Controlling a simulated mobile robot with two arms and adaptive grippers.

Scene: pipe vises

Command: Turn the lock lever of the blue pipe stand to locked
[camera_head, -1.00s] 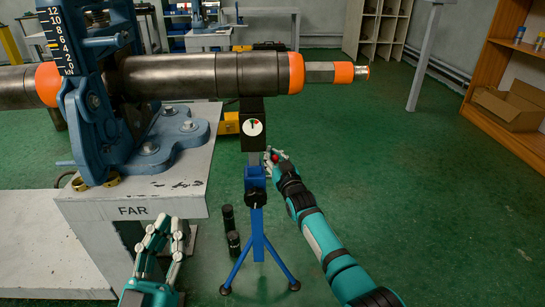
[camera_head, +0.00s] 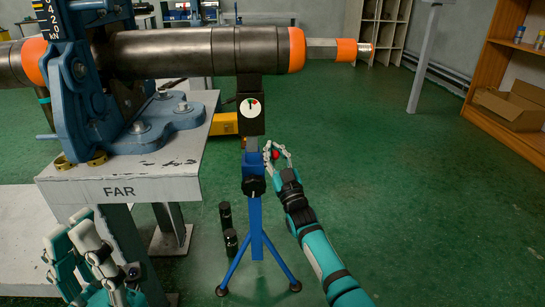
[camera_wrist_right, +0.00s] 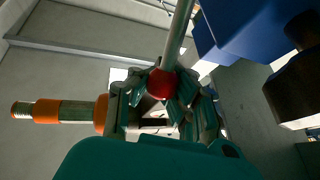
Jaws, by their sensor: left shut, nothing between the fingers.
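The blue pipe stand (camera_head: 256,214) stands on its tripod legs under the end of the thick pipe (camera_head: 190,52). Its black head (camera_head: 251,122) carries a small round dial. The lever's red ball knob (camera_head: 275,155) is to the right of the post; in the right wrist view the knob (camera_wrist_right: 161,84) sits at the end of a pale rod (camera_wrist_right: 178,36). My right gripper (camera_head: 277,150) has its fingers around the knob; how firmly they close on it cannot be told. My left gripper (camera_head: 72,230) is shut and empty at lower left, below the table edge.
A grey table marked FAR (camera_head: 120,190) with a blue vise (camera_head: 85,100) stands left of the stand. The pipe's orange-banded end (camera_head: 340,49) juts out above my right arm.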

